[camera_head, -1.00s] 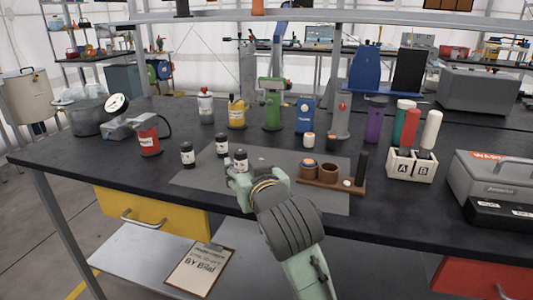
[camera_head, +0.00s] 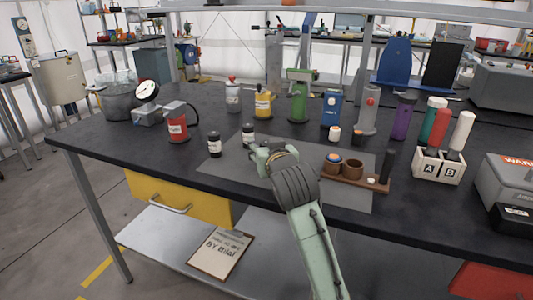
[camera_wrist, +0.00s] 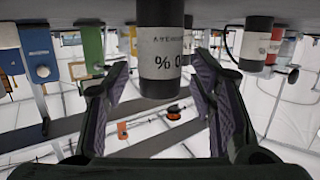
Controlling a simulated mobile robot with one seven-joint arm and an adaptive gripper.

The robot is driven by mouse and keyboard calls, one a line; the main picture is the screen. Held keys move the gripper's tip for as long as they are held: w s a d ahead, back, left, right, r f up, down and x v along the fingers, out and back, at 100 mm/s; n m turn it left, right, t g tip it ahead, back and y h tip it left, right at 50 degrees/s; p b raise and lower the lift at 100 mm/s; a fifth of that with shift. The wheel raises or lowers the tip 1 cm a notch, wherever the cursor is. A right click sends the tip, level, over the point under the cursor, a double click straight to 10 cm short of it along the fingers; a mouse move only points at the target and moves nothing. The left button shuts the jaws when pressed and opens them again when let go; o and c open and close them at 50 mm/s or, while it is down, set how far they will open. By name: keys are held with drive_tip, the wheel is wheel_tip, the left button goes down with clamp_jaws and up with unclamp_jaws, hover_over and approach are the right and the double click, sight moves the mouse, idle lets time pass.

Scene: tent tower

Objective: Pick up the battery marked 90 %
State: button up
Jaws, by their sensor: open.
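A black battery (camera_wrist: 163,45) with a white label stands large between my gripper's fingers in the wrist view, which is upside down. Its label shows a percent sign and a 0; the other digit turns out of sight around the curve. My gripper (camera_head: 262,152) is open, with one finger on each side of the battery in the wrist view (camera_wrist: 158,95); I see no clear contact. In the head view my gripper hides this battery. Two other dark batteries stand to the left, one at the mat's edge (camera_head: 214,144) and one farther back (camera_head: 248,133); their markings are too small to read.
A brown holder (camera_head: 352,172) with round cups stands right of my gripper on the grey mat (camera_head: 345,197). A red can (camera_head: 177,125) stands at the left. Bottles and a green device (camera_head: 298,97) stand behind. A white A/B block (camera_head: 438,168) is at the right.

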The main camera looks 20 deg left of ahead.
drive_tip(key=shift+c, duration=0.2)
clamp_jaws()
idle(0.4)
